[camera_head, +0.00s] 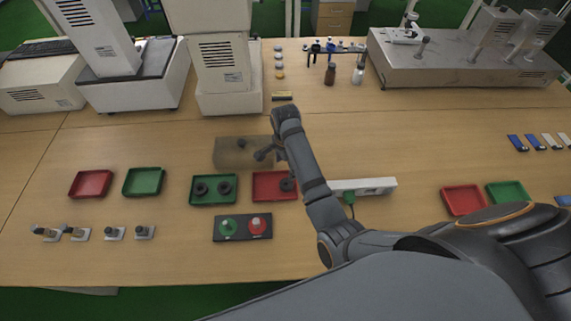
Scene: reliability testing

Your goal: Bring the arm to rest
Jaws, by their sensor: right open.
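My right arm reaches in from the lower right, its wrist bent over the middle of the table. My right gripper (274,168) hangs below the wrist, open, between a translucent box (229,153) and a red tray (264,192). One dark fingertip shows in front of the box and another dark part shows over the tray. The wrist partly hides the gripper, and I see nothing held in it. My left gripper is not in view.
A green tray (213,202) with two black rings stands left of the red tray. A button box (242,238) with green and red buttons lies in front. A white power strip (375,186) is right of the arm.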

